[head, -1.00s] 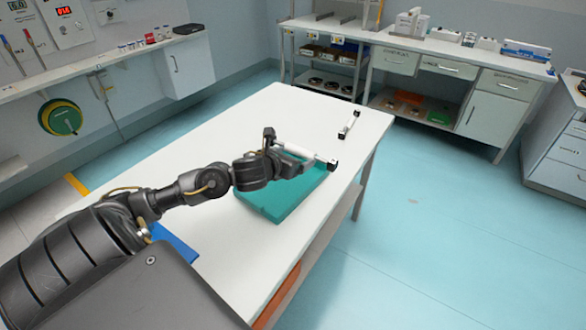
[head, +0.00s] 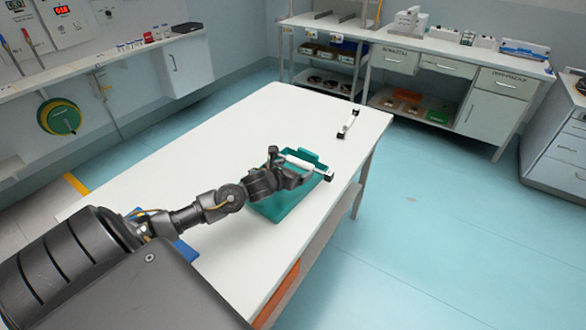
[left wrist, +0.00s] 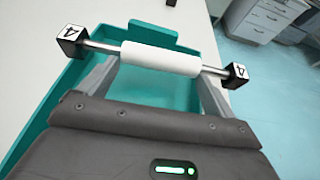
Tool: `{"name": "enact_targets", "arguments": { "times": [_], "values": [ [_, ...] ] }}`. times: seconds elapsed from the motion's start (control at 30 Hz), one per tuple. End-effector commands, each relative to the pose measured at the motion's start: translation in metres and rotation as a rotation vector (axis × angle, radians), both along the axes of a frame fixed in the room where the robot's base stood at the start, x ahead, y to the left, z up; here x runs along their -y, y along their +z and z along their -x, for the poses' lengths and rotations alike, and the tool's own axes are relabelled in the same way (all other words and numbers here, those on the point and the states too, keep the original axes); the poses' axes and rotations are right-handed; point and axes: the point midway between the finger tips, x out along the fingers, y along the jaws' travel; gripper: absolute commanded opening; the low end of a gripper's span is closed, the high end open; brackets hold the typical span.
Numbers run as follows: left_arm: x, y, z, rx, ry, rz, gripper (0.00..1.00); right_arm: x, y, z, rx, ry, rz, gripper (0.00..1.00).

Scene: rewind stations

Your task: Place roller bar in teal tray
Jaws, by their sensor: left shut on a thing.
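The roller bar (head: 304,163) has a white sleeve, a metal shaft and black end blocks. My left gripper (head: 292,171) is shut on it and holds it level over the teal tray (head: 284,207). In the left wrist view the bar (left wrist: 160,58) lies crosswise between the fingers, with marked cube ends out to both sides. The tray (left wrist: 152,33) shows below and beyond it there. The bar appears above the rim, but its exact height is unclear. The arm hides part of the tray. My right gripper is not in view.
A second roller bar (head: 348,124) lies on the far end of the white table (head: 190,160). A blue item (head: 184,250) lies partly behind my left arm. The table left of the tray is clear. Cabinets (head: 425,70) stand at the back.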

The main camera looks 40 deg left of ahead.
Motion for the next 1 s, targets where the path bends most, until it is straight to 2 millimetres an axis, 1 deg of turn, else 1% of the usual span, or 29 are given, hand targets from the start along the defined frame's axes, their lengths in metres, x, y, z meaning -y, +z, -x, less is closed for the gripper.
{"name": "enact_targets", "arguments": {
  "times": [0.1, 0.47, 0.5, 0.53, 0.57, 0.77, 0.87, 0.93, 0.97, 1.0],
  "values": [
    [0.000, 0.001, 0.000, 0.002, 0.000, 0.000, 0.59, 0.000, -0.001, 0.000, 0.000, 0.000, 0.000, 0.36],
    [0.000, -0.010, -0.001, 0.002, 0.000, -0.001, 0.59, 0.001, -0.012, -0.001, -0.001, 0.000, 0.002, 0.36],
    [0.000, -0.009, 0.000, 0.000, 0.000, -0.001, 0.94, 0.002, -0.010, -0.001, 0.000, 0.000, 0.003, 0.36],
    [0.000, -0.009, 0.000, 0.000, 0.000, -0.001, 0.98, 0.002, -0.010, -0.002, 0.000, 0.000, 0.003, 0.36],
    [0.000, -0.009, 0.000, 0.000, 0.000, -0.001, 1.00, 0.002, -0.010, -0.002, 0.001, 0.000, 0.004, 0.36],
    [0.000, -0.009, 0.000, 0.000, 0.000, 0.000, 1.00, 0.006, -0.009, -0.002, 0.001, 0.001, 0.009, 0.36],
    [0.000, -0.003, 0.000, 0.000, 0.000, 0.000, 1.00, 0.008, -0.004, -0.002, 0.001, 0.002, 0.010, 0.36],
    [0.000, 0.004, 0.000, 0.000, 0.000, 0.001, 1.00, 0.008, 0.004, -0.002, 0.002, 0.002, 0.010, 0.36],
    [0.000, 0.005, 0.002, -0.001, -0.001, 0.000, 1.00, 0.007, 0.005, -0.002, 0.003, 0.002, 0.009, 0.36],
    [0.001, 0.003, 0.010, -0.001, -0.002, -0.003, 1.00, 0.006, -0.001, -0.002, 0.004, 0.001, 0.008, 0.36]
  ]
}}
